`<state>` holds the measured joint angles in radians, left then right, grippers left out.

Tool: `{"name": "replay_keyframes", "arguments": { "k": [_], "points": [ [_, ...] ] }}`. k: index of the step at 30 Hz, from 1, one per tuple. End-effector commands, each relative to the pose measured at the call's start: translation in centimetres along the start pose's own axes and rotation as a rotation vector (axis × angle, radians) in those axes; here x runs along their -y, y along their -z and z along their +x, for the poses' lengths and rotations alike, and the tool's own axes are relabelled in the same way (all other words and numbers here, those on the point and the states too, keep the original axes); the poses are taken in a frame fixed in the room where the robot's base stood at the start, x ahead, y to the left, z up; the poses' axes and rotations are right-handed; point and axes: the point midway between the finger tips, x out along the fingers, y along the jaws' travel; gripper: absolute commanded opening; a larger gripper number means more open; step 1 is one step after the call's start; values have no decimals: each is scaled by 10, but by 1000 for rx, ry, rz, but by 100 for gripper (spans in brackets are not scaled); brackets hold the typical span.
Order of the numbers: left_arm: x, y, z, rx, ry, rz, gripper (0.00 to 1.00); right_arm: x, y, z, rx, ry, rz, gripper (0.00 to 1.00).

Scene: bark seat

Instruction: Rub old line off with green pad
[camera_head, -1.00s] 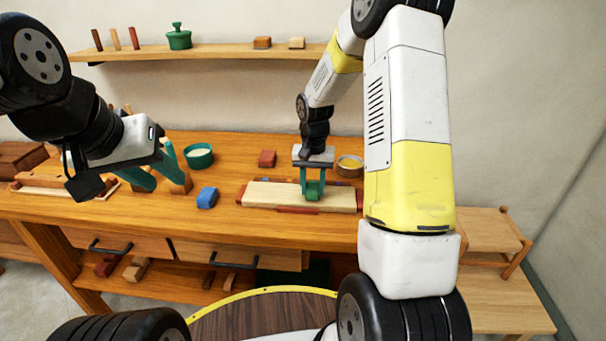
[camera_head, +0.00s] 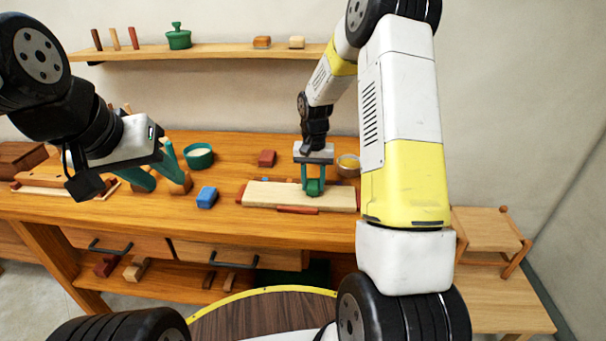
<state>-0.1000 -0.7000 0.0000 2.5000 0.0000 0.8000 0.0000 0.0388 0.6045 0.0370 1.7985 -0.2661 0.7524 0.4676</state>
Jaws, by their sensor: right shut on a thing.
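A pale wooden board (camera_head: 275,196) lies on the workbench, with reddish pieces at its left end and front edge. My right gripper (camera_head: 314,185) is over the right half of the board, pointing down, shut on the green pad (camera_head: 315,187). The pad is at the board's top surface; I cannot tell if it presses on it. No line on the board can be made out. My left gripper (camera_head: 160,176) is at the left of the bench, away from the board, its teal fingers spread apart with nothing seen between them.
A shelf (camera_head: 210,52) hangs behind. A small wooden stand (camera_head: 490,230) is at the right.

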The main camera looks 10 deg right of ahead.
Motion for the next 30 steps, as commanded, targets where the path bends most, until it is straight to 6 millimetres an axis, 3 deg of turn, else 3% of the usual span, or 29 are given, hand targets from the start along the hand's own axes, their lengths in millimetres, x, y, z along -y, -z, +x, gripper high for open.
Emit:
{"name": "replay_keyframes", "arguments": {
  "k": [5, 20, 30],
  "points": [
    [0, 0, 0, 0, 0, 0, 36, 0, 0, 0, 0, 0, -1, 3],
    [0, 0, 0, 0, 0, 0, 36, 0, -28, 2, 1, -1, 0, 3],
    [0, 0, 0, 0, 0, 0, 36, 0, -11, 2, 0, -1, 0, 3]
  ]
}}
